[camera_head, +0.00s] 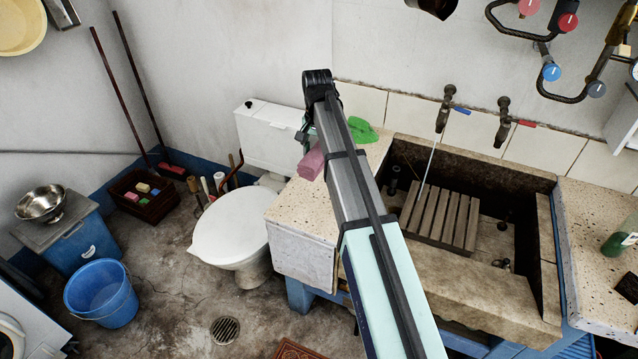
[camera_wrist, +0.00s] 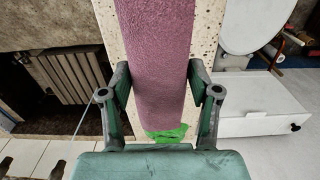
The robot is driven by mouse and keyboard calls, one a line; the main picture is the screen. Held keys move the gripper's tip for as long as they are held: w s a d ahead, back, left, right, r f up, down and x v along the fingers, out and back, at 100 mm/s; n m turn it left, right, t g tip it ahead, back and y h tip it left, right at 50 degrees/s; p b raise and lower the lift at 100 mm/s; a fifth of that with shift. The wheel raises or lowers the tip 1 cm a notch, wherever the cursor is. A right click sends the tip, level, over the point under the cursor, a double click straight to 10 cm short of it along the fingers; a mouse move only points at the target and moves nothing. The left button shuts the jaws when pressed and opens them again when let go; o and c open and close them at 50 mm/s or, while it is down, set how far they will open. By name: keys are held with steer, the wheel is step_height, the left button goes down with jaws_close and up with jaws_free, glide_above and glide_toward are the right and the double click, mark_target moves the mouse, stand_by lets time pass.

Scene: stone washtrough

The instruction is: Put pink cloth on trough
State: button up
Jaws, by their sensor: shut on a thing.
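The pink cloth (camera_head: 311,163), a rolled or folded bundle, is at the left speckled ledge of the trough, partly behind my arm. In the wrist view the pink cloth (camera_wrist: 162,50) runs lengthwise between the fingers of my gripper (camera_wrist: 165,98), which is shut on it. In the head view my gripper (camera_head: 306,132) is mostly hidden by the arm. I cannot tell whether the cloth touches the ledge below. The stone trough (camera_head: 480,296) is to the right, with a slatted wooden board (camera_head: 440,217) inside.
A green cloth (camera_head: 361,131) lies on the left ledge (camera_head: 300,217) near the wall. Two taps (camera_head: 503,122) stick out above the trough. A white toilet (camera_head: 230,228) stands left of the ledge. A green bottle (camera_head: 620,238) is on the right ledge.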

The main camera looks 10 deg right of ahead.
step_height(320, 180, down, 16)
steer(key=p, duration=0.3)
steer(key=shift+r, duration=0.25)
steer(key=shift+f, duration=0.15)
steer(key=o, duration=1.3)
step_height(320, 180, up, 12)
steer(key=b, duration=0.3)
